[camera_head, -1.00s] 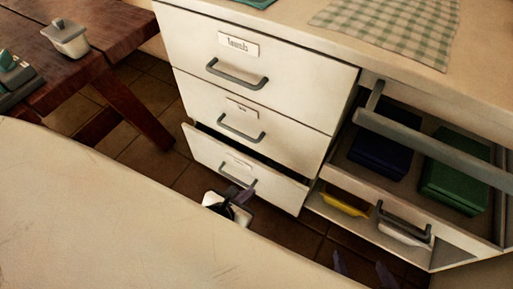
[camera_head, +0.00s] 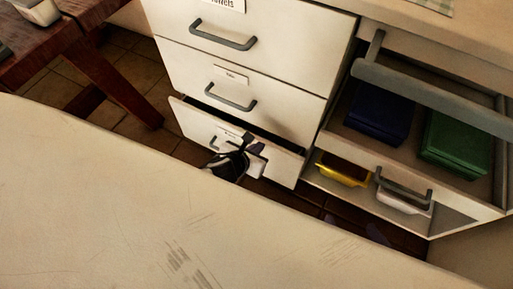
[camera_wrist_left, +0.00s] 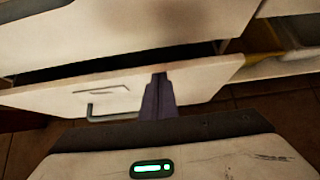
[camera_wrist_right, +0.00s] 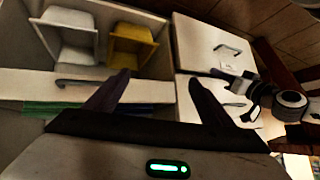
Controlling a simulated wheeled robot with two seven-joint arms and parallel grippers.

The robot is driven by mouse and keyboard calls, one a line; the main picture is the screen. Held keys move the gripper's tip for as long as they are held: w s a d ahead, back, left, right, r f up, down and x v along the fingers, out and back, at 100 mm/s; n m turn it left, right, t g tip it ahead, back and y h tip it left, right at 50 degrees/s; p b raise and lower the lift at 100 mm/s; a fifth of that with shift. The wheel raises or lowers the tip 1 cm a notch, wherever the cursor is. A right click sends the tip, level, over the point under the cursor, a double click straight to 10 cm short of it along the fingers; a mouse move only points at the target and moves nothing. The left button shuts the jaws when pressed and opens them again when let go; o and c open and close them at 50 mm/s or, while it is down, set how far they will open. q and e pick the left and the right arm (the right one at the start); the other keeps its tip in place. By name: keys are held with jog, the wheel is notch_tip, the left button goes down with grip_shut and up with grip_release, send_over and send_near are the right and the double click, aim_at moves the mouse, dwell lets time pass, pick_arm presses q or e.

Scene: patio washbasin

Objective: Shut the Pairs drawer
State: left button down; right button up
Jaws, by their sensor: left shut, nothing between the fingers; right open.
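The lowest drawer (camera_head: 275,152) in the left stack stands ajar, with a dark gap along its top edge. Its label is too small to read. My left gripper (camera_head: 250,145) is shut and empty in front of the lowest drawer. In the left wrist view its fingertips (camera_wrist_left: 158,82) overlap the drawer front (camera_wrist_left: 205,80), right of the handle (camera_wrist_left: 110,108); I cannot tell whether they touch. My right gripper (camera_wrist_right: 158,88) is open and empty.
Right of the stack, an open compartment holds a blue box (camera_head: 380,110) and a green box (camera_head: 460,142). A yellow bin (camera_head: 342,172) and a white bin (camera_head: 400,200) sit below. A pale surface (camera_head: 120,200) fills the foreground; a wooden table (camera_head: 90,50) stands left.

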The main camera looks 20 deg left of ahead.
pick_arm(q)
jog(key=shift+w+r+p, duration=0.15)
jog(key=shift+w+p, duration=0.2)
jog(key=shift+w, duration=0.5)
jog(key=shift+w+d, duration=0.1)
jog(key=shift+w, duration=0.35)
pick_arm(e)
jog(key=shift+s+d, duration=0.3)
jog(key=shift+d, duration=0.05)
jog(key=shift+r, duration=0.15)
